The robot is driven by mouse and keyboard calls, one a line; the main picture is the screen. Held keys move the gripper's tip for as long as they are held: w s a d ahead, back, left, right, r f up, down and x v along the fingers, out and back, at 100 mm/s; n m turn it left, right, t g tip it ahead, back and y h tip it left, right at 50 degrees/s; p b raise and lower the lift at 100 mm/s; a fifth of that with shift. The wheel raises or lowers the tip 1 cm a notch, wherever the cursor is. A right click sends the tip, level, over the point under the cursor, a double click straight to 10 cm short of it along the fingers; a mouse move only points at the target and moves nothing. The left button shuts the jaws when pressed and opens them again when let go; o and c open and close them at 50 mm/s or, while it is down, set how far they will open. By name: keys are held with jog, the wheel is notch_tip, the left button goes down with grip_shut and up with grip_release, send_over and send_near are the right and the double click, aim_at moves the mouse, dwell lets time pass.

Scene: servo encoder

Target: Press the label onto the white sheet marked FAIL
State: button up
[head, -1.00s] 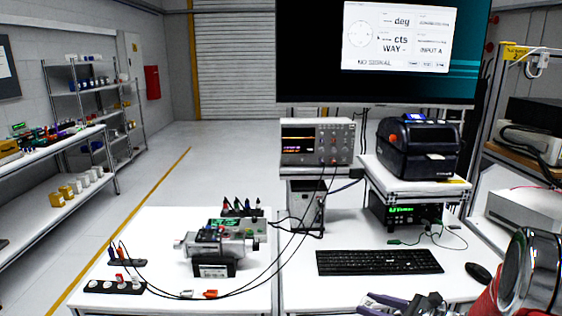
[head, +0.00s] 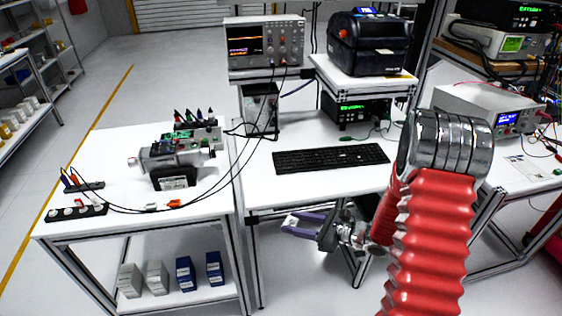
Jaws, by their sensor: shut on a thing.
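My gripper (head: 292,223), with purple fingers, is in front of the front edge of the middle table. It is shut on a small pale piece at its fingertips, which I take to be the label (head: 291,221); its print is too small to read. My red ribbed arm rises at the right and hides part of the bench behind. A white sheet (head: 528,168) with small dark marks lies on the right bench. I cannot read FAIL on it, so I cannot tell whether it is the named sheet.
A keyboard (head: 331,159) lies on the middle table (head: 290,190). A label printer (head: 369,44) stands on a raised shelf behind it. A motor rig (head: 176,160) with cables stands on the left table (head: 105,150). A power supply (head: 490,108) stands on the right bench.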

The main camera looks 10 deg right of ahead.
jog(key=shift+a+f+m+t+h, duration=0.4)
jog(key=shift+m+t+h, duration=0.1)
jog(key=shift+m+t, duration=0.1)
jog(key=f+m+t+h, duration=0.1)
jog(key=s+f+m+h, duration=0.1)
jog(key=d+f+m+t+h, duration=0.1)
jog(key=shift+s+f+t+h, duration=0.2)
jog(key=shift+t+h, duration=0.1)
jog(key=shift+s, duration=0.1)
